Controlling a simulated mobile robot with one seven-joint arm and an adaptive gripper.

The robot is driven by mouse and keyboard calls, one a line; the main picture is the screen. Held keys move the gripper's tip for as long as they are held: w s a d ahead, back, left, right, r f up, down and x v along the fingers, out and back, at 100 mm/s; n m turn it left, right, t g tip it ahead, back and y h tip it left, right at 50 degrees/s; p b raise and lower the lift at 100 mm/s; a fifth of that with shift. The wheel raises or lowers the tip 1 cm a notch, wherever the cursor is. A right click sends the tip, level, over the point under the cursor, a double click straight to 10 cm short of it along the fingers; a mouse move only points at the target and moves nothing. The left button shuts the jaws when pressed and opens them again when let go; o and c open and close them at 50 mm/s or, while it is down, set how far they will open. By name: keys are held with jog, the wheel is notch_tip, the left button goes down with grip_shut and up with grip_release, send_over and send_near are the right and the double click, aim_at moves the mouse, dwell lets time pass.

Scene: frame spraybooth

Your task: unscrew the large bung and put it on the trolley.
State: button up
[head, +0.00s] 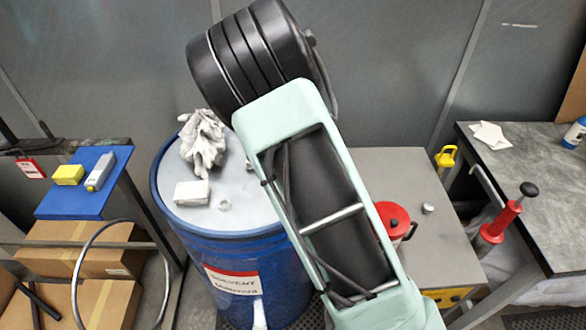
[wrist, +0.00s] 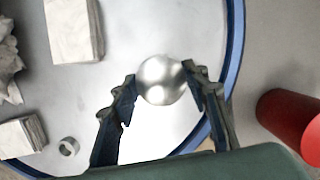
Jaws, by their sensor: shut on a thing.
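The large bung (wrist: 162,80), round and shiny silver, sits between the fingertips of my gripper (wrist: 162,84) in the wrist view. The fingers are shut on it, over the drum lid near the blue rim. I cannot tell whether it is still seated in its hole or raised. The blue drum (head: 190,243) has a pale grey lid. In the head view my arm hides the gripper and the bung. The trolley (head: 385,168) has a grey top and stands right of the drum, partly hidden behind my arm.
The lid carries a crumpled rag (head: 203,140), a white block (head: 192,193) and a small ring-like fitting (head: 224,204). A red can (head: 392,222) and a small metal piece (head: 428,208) stand on the trolley. Its back part looks clear. A workbench (head: 530,190) is at right.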

jog(key=shift+f+n+y+b, duration=0.2)
jog(key=shift+n+y+b, duration=0.1)
jog(key=shift+n+b, duration=0.6)
jog(key=shift+a+r+n+y, duration=0.1)
jog(key=shift+r+n+y, duration=0.15)
jog(key=shift+n, duration=0.75)
jog(key=shift+f+b, duration=0.1)
jog(key=shift+b, duration=0.3)
jog(key=shift+f+n+g+y+b, duration=0.1)
jog(key=shift+n+g+y+b, duration=0.2)
jog(key=shift+n+b, duration=0.55)
jog(key=shift+r+n+y, duration=0.2)
jog(key=shift+n+y, duration=0.05)
jog(key=shift+n, duration=1.2)
jog(key=n+g+b, duration=0.1)
jog(key=n, duration=0.1)
jog(key=shift+n+y, duration=0.4)
jog(key=shift+n+g, duration=0.3)
jog(key=shift+n, duration=0.6)
